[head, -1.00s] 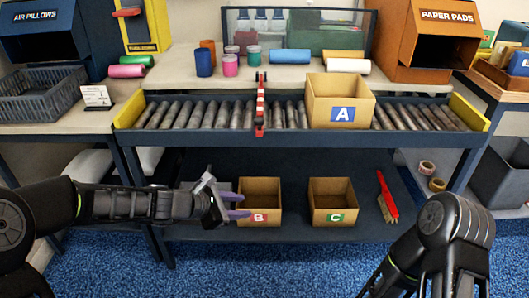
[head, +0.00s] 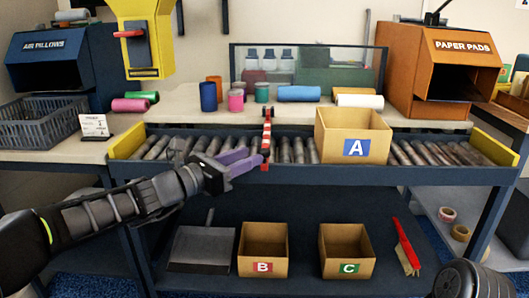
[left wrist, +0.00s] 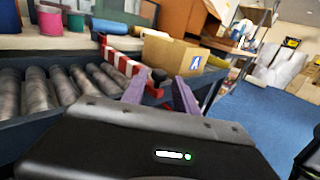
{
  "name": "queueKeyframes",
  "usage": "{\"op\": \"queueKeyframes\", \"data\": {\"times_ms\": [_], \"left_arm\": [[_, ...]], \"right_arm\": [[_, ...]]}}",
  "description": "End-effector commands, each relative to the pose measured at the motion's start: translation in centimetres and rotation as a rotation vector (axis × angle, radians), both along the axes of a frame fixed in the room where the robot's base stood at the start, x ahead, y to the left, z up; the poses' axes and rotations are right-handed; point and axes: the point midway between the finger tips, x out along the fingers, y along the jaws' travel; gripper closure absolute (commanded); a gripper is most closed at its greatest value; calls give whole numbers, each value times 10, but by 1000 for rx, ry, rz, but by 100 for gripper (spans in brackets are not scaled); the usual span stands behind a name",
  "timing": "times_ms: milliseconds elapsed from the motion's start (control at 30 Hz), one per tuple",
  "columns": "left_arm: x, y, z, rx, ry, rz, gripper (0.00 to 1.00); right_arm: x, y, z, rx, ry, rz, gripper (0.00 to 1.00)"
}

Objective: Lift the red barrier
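The red barrier (head: 267,130) is a red-and-white striped bar that lies across the roller conveyor, left of carton A. It also shows in the left wrist view (left wrist: 121,62), just beyond the fingers. My left gripper (head: 260,156) has its purple fingertips right beside the barrier's near end. In the left wrist view the two fingers (left wrist: 158,90) stand apart with nothing clearly held between them. Whether a finger touches the bar I cannot tell. My right gripper is out of view; only part of my right arm shows at the bottom right.
Carton A (head: 352,138) stands on the rollers (head: 205,145) right of the barrier. Carton B (head: 263,250), carton C (head: 346,252) and a red brush (head: 405,246) are on the lower shelf. Cups and rolls stand on the ledge behind.

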Motion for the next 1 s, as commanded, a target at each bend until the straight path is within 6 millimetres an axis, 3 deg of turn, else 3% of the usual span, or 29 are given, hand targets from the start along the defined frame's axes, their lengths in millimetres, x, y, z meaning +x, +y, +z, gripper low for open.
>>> {"op": "queueKeyframes", "data": {"times_ms": [300,733,1000], "left_arm": [[34,-35,-2,-1,1,-3,64],[43,-44,0,0,0,0,64],[43,-43,-1,1,1,0,86]], "right_arm": [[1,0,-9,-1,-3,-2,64],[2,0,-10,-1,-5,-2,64],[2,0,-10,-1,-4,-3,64]]}}
